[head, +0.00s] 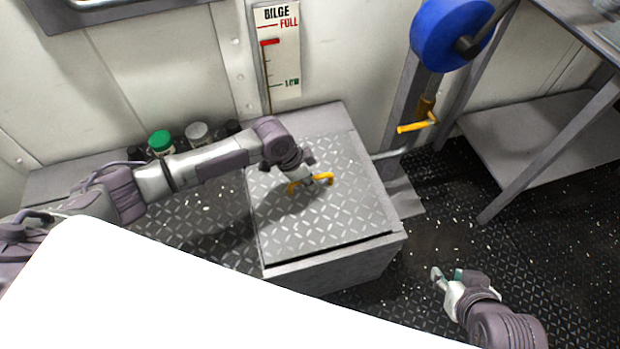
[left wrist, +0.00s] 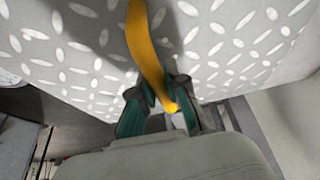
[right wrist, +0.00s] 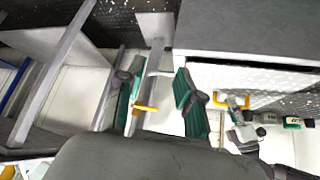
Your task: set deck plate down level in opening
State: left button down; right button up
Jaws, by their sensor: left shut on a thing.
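The deck plate (head: 330,217) is a grey diamond-tread panel with a yellow handle (head: 326,179). It lies over the top of a grey box-like housing (head: 335,272), with a dark line along its front edge. I cannot tell whether it sits fully level; the opening beneath is hidden. My left gripper (head: 309,180) is shut on the yellow handle. In the left wrist view, its green-padded fingers (left wrist: 160,105) close around the handle (left wrist: 148,50) above the plate (left wrist: 230,45). My right gripper (head: 450,277) is open and empty, right of the housing; its fingers stand apart in the right wrist view (right wrist: 158,95).
Several jars, one with a green lid (head: 160,141), stand behind my left arm. A blue wheel (head: 450,35) and a yellow crank (head: 417,127) are at the back wall beside a bilge gauge (head: 279,60). A metal table and shelf (head: 545,130) stand right. Dark tread floor (head: 420,235) is clear.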

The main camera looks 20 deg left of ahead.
pick_arm(q)
jog(key=shift+f, duration=0.3)
pick_arm(e)
jog(key=shift+w+a+r+t, duration=0.25)
jog(key=shift+w+r+t, duration=0.05)
jog(key=shift+w, duration=0.3)
pick_arm(q)
jog(key=shift+f+b, duration=0.3)
pick_arm(e)
jog(key=shift+w+a+r+t+y, duration=0.15)
jog(key=shift+w+r+t+y, duration=0.2)
jog(key=shift+w, duration=0.25)
jog(key=shift+w+r, duration=0.1)
pick_arm(q)
jog(key=shift+f, duration=0.15)
jog(key=c, duration=1.2)
grip_release()
jog(key=shift+o, duration=0.5)
jog(key=shift+s+f, duration=0.1)
jog(key=shift+f, duration=0.1)
jog(key=shift+a+r, duration=0.1)
jog(key=v, duration=1.2)
pick_arm(e)
jog(key=shift+a+r, duration=0.1)
